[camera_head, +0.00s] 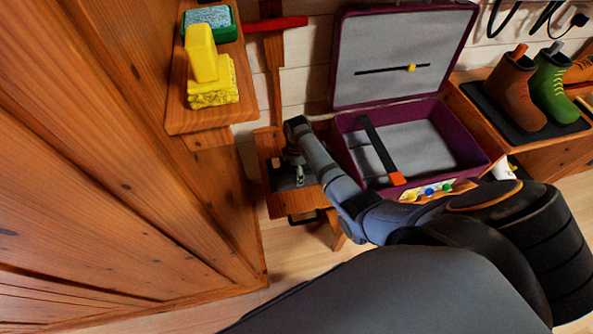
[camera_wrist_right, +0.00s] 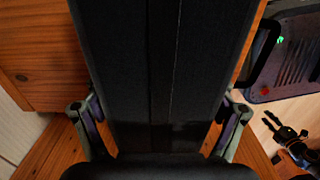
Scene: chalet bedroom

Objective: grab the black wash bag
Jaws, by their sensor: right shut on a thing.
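The black wash bag (camera_wrist_right: 160,70) fills the middle of the right wrist view, with a seam down its centre. My right gripper (camera_wrist_right: 162,118) has one finger on each side of it and is shut on it. In the head view, the right gripper (camera_head: 299,174) is over a wooden stand, and the dark bag (camera_head: 284,183) shows only partly beneath it. A dark pronged shape at the right of the right wrist view looks like my left gripper (camera_wrist_right: 282,130); its jaws are unclear. The left gripper is not in the head view.
An open purple suitcase (camera_head: 345,150) stands just right of my right gripper, holding a dark bar with an orange end. Boots (camera_head: 510,90) stand on a black mat at right. A wooden wall is close on the left.

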